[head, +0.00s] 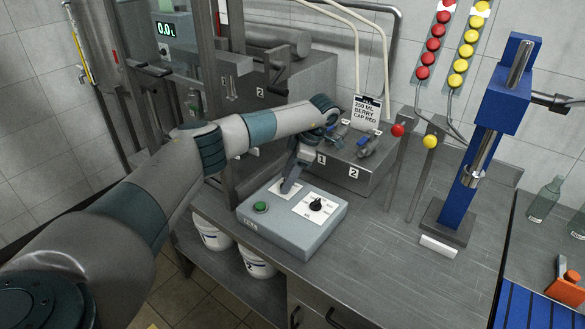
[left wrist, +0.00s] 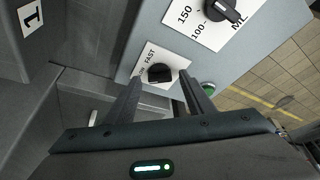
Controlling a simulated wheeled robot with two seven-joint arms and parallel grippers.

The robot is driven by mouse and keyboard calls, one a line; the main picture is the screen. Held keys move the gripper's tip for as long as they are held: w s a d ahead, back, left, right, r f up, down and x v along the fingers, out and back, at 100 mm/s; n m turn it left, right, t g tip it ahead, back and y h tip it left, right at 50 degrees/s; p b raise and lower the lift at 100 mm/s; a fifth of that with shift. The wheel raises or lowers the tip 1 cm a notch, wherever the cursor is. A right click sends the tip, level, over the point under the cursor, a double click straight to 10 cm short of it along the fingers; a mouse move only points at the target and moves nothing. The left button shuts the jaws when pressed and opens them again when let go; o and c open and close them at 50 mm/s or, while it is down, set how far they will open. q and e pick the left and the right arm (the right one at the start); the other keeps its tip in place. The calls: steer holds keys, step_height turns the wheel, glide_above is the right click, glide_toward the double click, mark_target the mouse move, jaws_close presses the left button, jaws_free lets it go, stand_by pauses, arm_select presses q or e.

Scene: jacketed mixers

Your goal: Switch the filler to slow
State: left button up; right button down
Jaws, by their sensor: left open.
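The filler control box (head: 265,229) is a grey box on the steel bench. Its white speed plate shows FAST in the left wrist view, with a black selector knob (left wrist: 160,73) on it; a second label is partly covered. I cannot tell which way the knob points. My left gripper (head: 289,184) is over that plate, pointing down, and hides the knob in the head view. In the left wrist view its open fingers (left wrist: 159,85) stand either side of the knob, with no clear contact. My right gripper is not in view.
The box also carries a green button (head: 261,207) and a volume dial (head: 316,204). Behind it is a grey block (head: 345,180) with valves numbered 1 and 2. A blue stand (head: 476,165) and thin posts with red and yellow balls rise to the right.

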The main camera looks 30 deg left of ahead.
arm_select(q)
steer(key=shift+r, duration=0.15)
steer(key=b+v, duration=0.2)
steer(key=v, duration=0.3)
steer(key=shift+w+d+r, duration=0.15)
steer(key=shift+w, duration=0.05)
steer(key=b+v, duration=0.1)
steer(key=v, duration=1)
steer(key=shift+r, duration=0.35)
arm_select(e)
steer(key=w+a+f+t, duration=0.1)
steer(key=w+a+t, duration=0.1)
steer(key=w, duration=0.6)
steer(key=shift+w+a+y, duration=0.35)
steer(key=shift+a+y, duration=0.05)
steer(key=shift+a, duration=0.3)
arm_select(q)
steer(key=shift+d, duration=0.1)
